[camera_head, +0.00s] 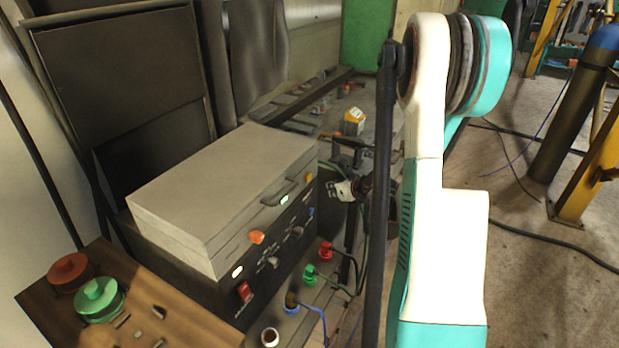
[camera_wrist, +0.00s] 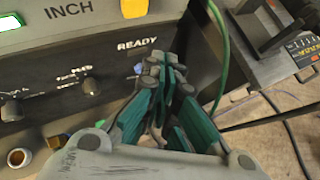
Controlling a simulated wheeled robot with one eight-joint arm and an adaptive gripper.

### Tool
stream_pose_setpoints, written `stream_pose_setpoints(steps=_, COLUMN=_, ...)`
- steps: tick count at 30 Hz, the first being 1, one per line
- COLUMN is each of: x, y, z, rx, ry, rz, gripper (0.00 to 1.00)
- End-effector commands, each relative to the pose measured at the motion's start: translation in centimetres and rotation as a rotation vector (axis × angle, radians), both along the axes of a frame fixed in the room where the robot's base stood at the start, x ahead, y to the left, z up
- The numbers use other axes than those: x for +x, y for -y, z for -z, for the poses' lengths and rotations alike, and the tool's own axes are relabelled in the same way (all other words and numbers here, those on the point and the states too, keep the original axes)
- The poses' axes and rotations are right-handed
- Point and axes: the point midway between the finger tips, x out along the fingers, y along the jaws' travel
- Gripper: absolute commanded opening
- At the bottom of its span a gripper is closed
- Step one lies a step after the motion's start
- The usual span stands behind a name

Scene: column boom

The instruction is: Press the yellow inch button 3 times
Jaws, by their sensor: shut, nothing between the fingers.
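The yellow-orange inch button (camera_wrist: 134,8) is at the top edge of the wrist view, right of the "INCH" label and cut off by the frame. In the head view it is a small yellow-orange spot (camera_head: 309,177) at the right end of the grey machine's front. My gripper (camera_wrist: 163,72) is shut and empty, its teal fingers together. In the wrist view its tips appear below and right of the button, over the dark panel near "READY". I see no contact with the button. In the head view my gripper is small and partly behind my arm.
The machine's grey cover (camera_head: 225,185) has a handle and a lit green indicator (camera_head: 284,199). An orange button (camera_head: 257,237), a red switch (camera_head: 245,291), knobs and a blue light (camera_wrist: 138,68) are nearby. Coloured sockets with cables stand below. A green cable (camera_wrist: 219,45) runs beside my fingers.

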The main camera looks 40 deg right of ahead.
Motion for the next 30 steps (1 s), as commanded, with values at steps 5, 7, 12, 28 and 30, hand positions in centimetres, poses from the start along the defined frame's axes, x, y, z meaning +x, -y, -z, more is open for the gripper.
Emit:
stream_pose_setpoints(steps=5, x=2.2, y=-1.0, z=0.0, rx=0.0, ry=0.0, rz=-0.003, gripper=0.0)
stream_pose_setpoints(steps=7, x=2.9, y=-1.3, z=0.1, rx=-0.001, ry=0.0, rz=-0.002, gripper=0.0)
stream_pose_setpoints(steps=12, x=4.0, y=-1.7, z=0.1, rx=0.0, ry=0.0, rz=-0.001, gripper=0.0)
stream_pose_setpoints(steps=28, x=4.4, y=-1.8, z=0.0, rx=0.0, ry=0.0, rz=0.0, gripper=0.0)
stream_pose_setpoints(steps=30, x=4.4, y=-1.8, z=0.0, rx=-0.001, ry=0.0, rz=-0.001, gripper=0.0)
